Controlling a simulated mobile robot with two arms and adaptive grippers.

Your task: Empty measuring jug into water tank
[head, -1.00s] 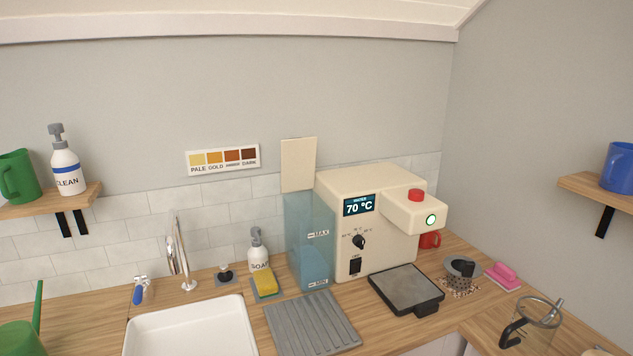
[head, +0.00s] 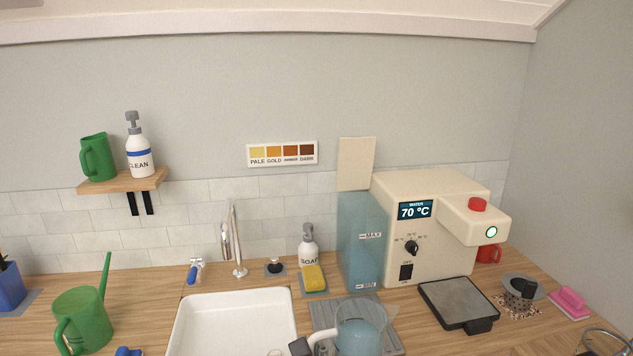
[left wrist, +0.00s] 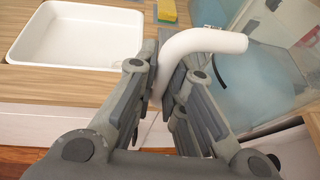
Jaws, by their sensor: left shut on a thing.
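The measuring jug (head: 362,336) is clear with a white handle and holds bluish water. It is low in the head view, in front of the grey drain mat, and looks roughly upright. My left gripper (head: 301,346) is shut on its handle. In the left wrist view, the fingers (left wrist: 165,95) close around the white handle (left wrist: 205,42), with the jug (left wrist: 250,85) to the right. The water tank (head: 358,215) is a clear blue box on the machine's left side, marked MAX and MIN. Its cream lid (head: 356,163) stands raised. My right gripper is not in view.
The cream machine (head: 440,225) shows 70 °C. The white sink (head: 235,325) and soap bottle (head: 308,247) are left of the tank. The ribbed grey mat (head: 325,312) lies before it. A green watering can (head: 83,318) stands at left and a black tray (head: 458,302) at right.

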